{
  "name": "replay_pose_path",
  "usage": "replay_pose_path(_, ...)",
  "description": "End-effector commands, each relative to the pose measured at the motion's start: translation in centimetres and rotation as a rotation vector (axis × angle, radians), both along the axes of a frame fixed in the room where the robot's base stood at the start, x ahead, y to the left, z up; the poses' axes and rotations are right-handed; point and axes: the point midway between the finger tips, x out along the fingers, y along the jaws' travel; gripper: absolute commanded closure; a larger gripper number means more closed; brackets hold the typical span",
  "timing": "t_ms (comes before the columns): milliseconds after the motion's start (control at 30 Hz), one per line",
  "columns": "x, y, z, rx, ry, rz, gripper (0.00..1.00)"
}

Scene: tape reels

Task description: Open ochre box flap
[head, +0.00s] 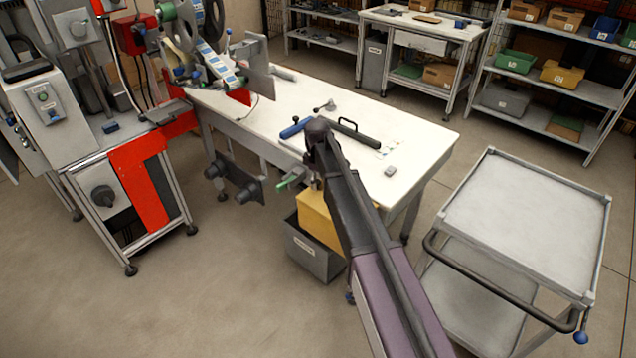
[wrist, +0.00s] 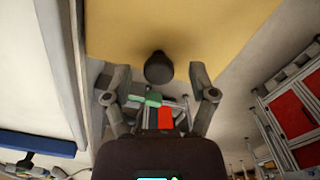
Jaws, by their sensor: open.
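The ochre box (head: 318,220) is under the near edge of the white table, above a grey bin, partly hidden behind my arm. In the wrist view, its ochre face (wrist: 200,30) fills the top and bears a dark round knob (wrist: 159,68). My gripper (wrist: 160,96) is open, with its two fingers apart. The knob appears just beyond the gap between the fingertips, and I see no contact. In the head view, my arm hides most of the gripper. The flap's edges are not clear, so I cannot tell how it stands.
The white table (head: 260,115) carries a blue-ended tool, a dark bar and a reel machine. The grey bin (head: 312,258) stands on the floor below. A green-handled part (head: 290,179) sticks out near the gripper. A grey cart (head: 530,215) stands at right. Floor at lower left is clear.

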Motion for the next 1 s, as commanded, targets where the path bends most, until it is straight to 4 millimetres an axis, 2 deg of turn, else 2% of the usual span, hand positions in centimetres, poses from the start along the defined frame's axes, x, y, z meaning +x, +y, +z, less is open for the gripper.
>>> replay_pose_path(233, 0.0, 0.0, 0.0, 0.000, 0.000, 0.000, 0.27)
replay_pose_path(267, 0.0, 0.0, 0.0, 0.000, 0.000, 0.000, 0.30)
replay_pose_path(500, 0.0, 0.0, 0.0, 0.000, 0.000, 0.000, 1.00)
replay_pose_path(600, -0.1, -0.5, 0.0, 0.000, 0.001, -0.002, 1.00)
replay_pose_path(1000, -0.6, 0.8, 0.7, 0.023, -0.013, 0.013, 1.00)
